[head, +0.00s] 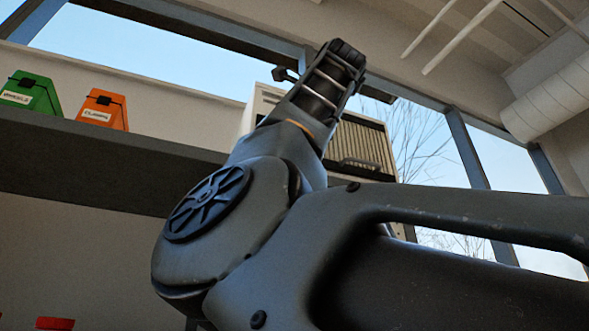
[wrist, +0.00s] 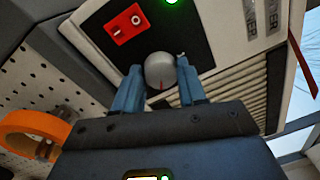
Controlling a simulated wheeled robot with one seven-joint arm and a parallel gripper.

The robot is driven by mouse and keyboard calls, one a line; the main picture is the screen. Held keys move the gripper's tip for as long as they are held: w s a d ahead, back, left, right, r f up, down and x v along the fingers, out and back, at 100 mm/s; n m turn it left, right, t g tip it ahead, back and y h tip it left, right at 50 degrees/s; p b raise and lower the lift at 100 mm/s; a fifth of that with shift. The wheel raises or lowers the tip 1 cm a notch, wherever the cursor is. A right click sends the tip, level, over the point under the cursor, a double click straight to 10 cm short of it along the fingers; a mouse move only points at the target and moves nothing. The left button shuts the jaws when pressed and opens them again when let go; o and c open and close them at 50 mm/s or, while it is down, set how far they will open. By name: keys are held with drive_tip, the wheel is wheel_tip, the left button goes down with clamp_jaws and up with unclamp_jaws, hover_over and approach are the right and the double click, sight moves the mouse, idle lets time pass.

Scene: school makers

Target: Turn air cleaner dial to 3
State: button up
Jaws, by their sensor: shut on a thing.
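The air cleaner (head: 362,148) is a pale box with a slatted grille, partly hidden behind my arm in the head view. In the wrist view its black control panel (wrist: 95,36) carries a round grey dial (wrist: 160,68). A red mark on the dial points down the picture, towards my gripper's body. My gripper (wrist: 160,80) has its two blue fingers on either side of the dial and is shut on it. No numbers around the dial can be read. In the head view my fingers cannot be made out.
A red switch (wrist: 127,23) and a lit green lamp (wrist: 172,1) are on the panel near the dial. An orange ring-like object (wrist: 35,122) lies at the left of the wrist view. A shelf (head: 100,165) holds a green bin (head: 42,90) and an orange bin (head: 101,107).

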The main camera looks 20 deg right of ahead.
drive_tip(key=shift+f, duration=0.1)
drive_tip(key=o, duration=1.1)
drive_tip(key=shift+c, duration=0.2)
drive_tip(key=s+b, duration=0.2)
drive_tip(key=s, duration=0.5)
drive_tip(key=shift+s+f+b, duration=0.15)
drive_tip(key=shift+s+b, duration=0.25)
drive_tip(key=shift+a, duration=0.15)
